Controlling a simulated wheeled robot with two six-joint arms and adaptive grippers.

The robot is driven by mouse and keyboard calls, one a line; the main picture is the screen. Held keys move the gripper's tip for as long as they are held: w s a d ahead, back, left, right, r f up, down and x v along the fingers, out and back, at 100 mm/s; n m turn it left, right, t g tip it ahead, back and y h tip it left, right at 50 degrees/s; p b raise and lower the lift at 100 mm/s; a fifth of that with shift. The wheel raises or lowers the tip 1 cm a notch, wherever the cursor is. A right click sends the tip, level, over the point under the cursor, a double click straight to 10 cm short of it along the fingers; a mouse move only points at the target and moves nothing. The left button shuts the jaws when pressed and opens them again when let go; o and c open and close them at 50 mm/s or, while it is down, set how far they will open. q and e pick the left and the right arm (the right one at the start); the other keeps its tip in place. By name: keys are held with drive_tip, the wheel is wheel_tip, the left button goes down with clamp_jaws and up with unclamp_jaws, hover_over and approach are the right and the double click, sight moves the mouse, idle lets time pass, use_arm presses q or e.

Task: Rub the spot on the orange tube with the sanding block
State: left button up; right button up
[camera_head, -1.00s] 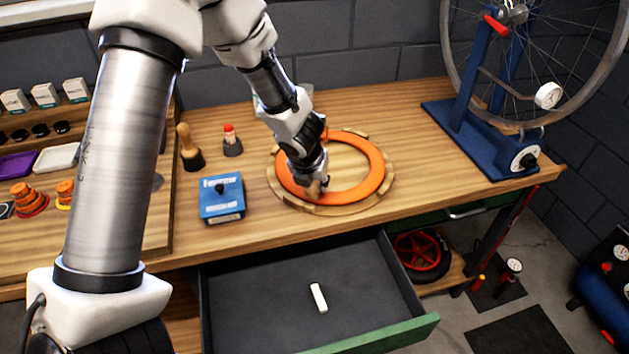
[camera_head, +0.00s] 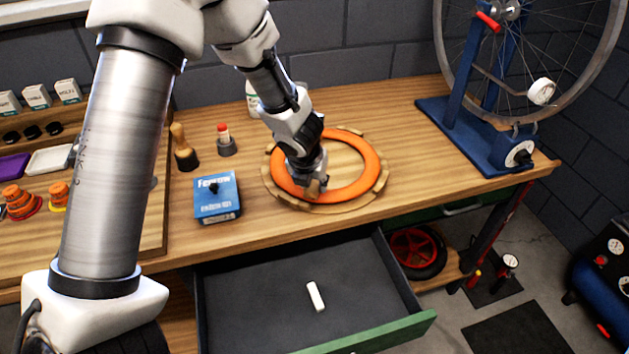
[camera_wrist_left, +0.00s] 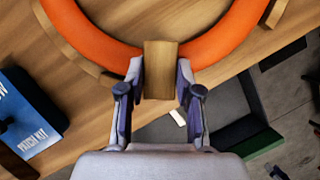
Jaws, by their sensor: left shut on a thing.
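The orange tube (camera_head: 365,186) is a ring lying on a wooden cradle (camera_head: 270,163) on the bench. It also shows in the left wrist view (camera_wrist_left: 95,38). My left gripper (camera_head: 314,186) is over the near-left part of the ring. In the left wrist view my left gripper (camera_wrist_left: 160,82) is shut on the sanding block (camera_wrist_left: 160,68), a small tan-brown block. The block's far end overlaps the tube in that view; I cannot tell whether it presses on it. The spot on the tube is not visible. My right gripper is not in view.
A blue patch kit box (camera_head: 216,197) lies left of the ring. A brush (camera_head: 184,150) and a red-capped bottle (camera_head: 225,138) stand behind it. An open drawer (camera_head: 260,320) holding a white stick (camera_head: 315,296) juts out below. A blue wheel stand (camera_head: 470,137) is at right.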

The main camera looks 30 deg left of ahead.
use_arm(q)
drive_tip(key=shift+s+a, duration=0.15)
drive_tip(key=shift+a, duration=0.45)
drive_tip(key=shift+s+a, duration=0.15)
drive_tip(key=shift+a, duration=0.45)
drive_tip(key=shift+d+f, duration=0.1)
drive_tip(key=shift+d, duration=0.05)
drive_tip(key=shift+w+d, duration=0.15)
drive_tip(key=shift+d, duration=0.5)
drive_tip(key=shift+w+d, duration=0.15)
drive_tip(key=shift+d, duration=0.45)
drive_tip(key=shift+a, duration=0.15)
drive_tip(key=shift+s+a, duration=0.15)
drive_tip(key=shift+a, duration=0.5)
drive_tip(key=shift+s+a, duration=0.15)
drive_tip(key=shift+a, duration=0.45)
drive_tip(key=shift+d, duration=0.2)
drive_tip(key=shift+w+d, duration=0.2)
drive_tip(key=shift+d, duration=0.4)
drive_tip(key=shift+w+d, duration=0.15)
drive_tip(key=shift+d, duration=0.45)
drive_tip(key=shift+a, duration=0.1)
drive_tip(key=shift+s+a, duration=0.2)
drive_tip(key=shift+a, duration=0.45)
drive_tip(key=shift+s+a, duration=0.15)
drive_tip(key=shift+a, duration=0.5)
